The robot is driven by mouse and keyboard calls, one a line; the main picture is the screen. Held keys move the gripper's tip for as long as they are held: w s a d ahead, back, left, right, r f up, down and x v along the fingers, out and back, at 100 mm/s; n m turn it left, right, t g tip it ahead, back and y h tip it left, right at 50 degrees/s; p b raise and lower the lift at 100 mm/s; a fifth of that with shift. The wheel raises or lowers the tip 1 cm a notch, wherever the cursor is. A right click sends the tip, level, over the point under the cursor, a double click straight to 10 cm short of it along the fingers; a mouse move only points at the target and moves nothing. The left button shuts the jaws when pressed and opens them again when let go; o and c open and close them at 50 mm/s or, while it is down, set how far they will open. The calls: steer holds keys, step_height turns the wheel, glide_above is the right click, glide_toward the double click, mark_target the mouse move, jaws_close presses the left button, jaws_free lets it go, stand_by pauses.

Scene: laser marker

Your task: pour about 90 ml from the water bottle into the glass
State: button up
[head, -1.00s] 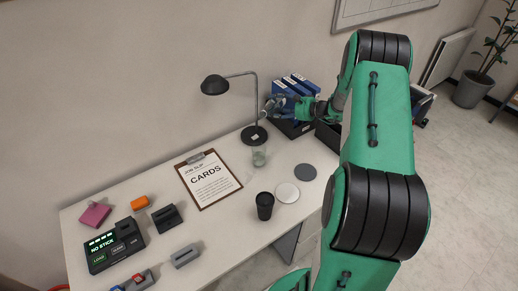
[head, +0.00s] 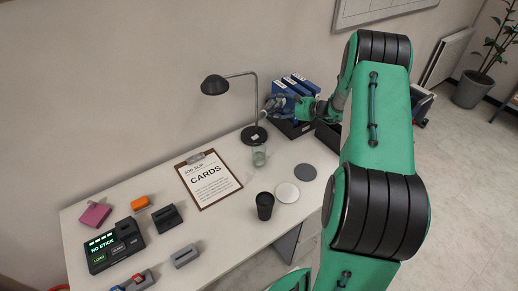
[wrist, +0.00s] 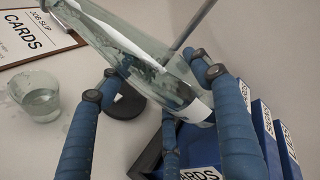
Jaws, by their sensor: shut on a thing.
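My gripper (wrist: 157,70) is shut on the clear water bottle (wrist: 135,48), its blue fingers on either side of it. The bottle is strongly tilted, with one end running out of the top of the wrist view, so its mouth is not visible there. The glass (wrist: 38,98) is at the left of the wrist view, upright on the desk, with some liquid in it. In the head view the glass (head: 259,156) stands in front of the lamp base, and my gripper (head: 270,107) is above and beyond it. The bottle is hard to make out there.
A desk lamp (head: 254,134) stands close behind the glass. Blue binders (head: 291,88) in a dark holder are at the back right. A clipboard (head: 209,182) lies left of the glass. A black cup (head: 265,205), a white disc (head: 287,193) and a grey disc (head: 305,172) are nearer.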

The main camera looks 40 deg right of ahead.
mark_target(276, 100)
steer(key=shift+r, duration=0.2)
steer(key=shift+r+p, duration=1.8)
steer(key=shift+p, duration=0.1)
steer(key=f+m+b, duration=0.1)
steer(key=f, duration=0.4)
steer(key=a+f+m+y+b, duration=0.1)
steer(key=f+b, duration=0.1)
steer(key=f, duration=0.4)
steer(key=s+f+b, duration=0.1)
steer(key=f+b, duration=0.1)
steer(key=f, duration=0.4)
steer(key=shift+a+m+g, duration=0.3)
steer(key=shift+a+m, duration=0.05)
steer(key=shift+m, duration=0.05)
steer(key=shift+a+f+y, duration=0.1)
steer(key=shift+f+y, duration=0.05)
steer(key=shift+y, duration=0.15)
steer(key=shift+s+a+r+m+y+p, duration=0.35)
steer(key=shift+a+r+m+p, duration=0.3)
steer(key=shift+p, duration=0.55)
steer(key=shift+s+a+r+m+g+y+p, duration=0.15)
steer(key=shift+s+a+r+m+y+p, duration=0.25)
steer(key=shift+m+p, duration=0.7)
steer(key=shift+s+a+r+m+g+y+p, duration=0.2)
steer(key=shift+a+r+m+y+p, duration=0.35)
steer(key=shift+m+p, duration=0.55)
steer(key=shift+s+a+r+m+g+y+p, duration=0.15)
steer(key=shift+s+a+r+m+y+p, duration=0.35)
steer(key=shift+m+p, duration=0.6)
